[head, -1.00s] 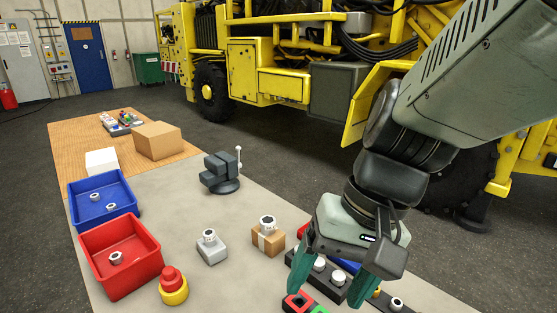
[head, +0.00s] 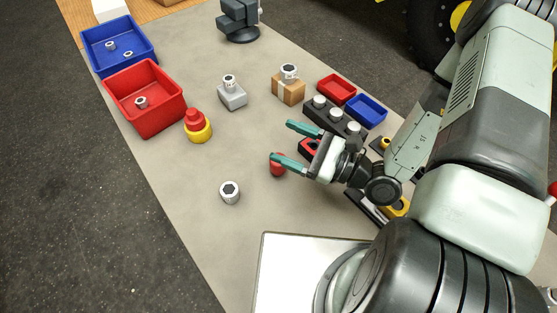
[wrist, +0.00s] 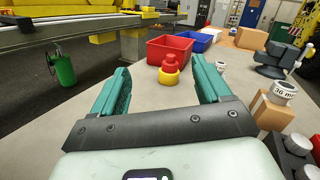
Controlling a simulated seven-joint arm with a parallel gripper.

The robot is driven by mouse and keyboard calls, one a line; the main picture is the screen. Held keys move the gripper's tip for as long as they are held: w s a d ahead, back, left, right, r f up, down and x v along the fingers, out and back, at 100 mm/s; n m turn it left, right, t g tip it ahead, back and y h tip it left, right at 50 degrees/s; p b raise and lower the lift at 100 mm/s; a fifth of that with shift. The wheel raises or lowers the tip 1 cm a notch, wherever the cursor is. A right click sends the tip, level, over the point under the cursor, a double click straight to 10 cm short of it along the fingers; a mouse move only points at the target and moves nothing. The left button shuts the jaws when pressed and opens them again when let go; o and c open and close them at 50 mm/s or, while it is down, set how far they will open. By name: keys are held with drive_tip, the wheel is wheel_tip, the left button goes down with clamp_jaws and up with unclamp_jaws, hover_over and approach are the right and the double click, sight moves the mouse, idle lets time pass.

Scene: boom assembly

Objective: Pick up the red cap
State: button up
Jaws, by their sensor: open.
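A red cap-like piece (head: 195,117) with a knob sits on a yellow ring-like base (head: 198,134) on the grey mat. In the wrist view this red piece (wrist: 170,62) shows ahead, between my fingers and beyond their tips. My gripper (head: 283,141) is open and empty, held about level with its teal fingers pointing left towards it. A second red rounded piece (head: 278,168) shows under the nearer finger, partly hidden by it. I cannot tell whether that finger touches it.
A red bin (head: 172,112) and a blue bin (head: 143,57) stand behind, at the left. A grey block (head: 232,97) and a cardboard box (head: 288,92) carry white-topped parts. A loose hex-holed part (head: 230,192) stands at the front. The mat (head: 240,150) left of my gripper is clear.

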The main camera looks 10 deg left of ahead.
sight(278, 167)
drive_tip(key=f+m+t+h, duration=0.1)
drive_tip(key=f+m+t, duration=0.1)
drive_tip(key=f+m, duration=0.1)
drive_tip(key=f+m+t+h, duration=0.2)
drive_tip(key=f, duration=0.2)
drive_tip(key=s+d+f+m+t+h, duration=0.1)
drive_tip(key=f+m+t+h, duration=0.1)
drive_tip(key=f+m, duration=0.1)
drive_tip(key=shift+f+m+t, duration=0.3)
drive_tip(key=shift+f+t, duration=0.05)
drive_tip(key=shift+t, duration=0.05)
drive_tip(key=shift+a+f+h, duration=0.15)
drive_tip(key=shift+f+h, duration=0.05)
drive_tip(key=shift+h, duration=0.1)
drive_tip(key=shift+x, duration=3.6)
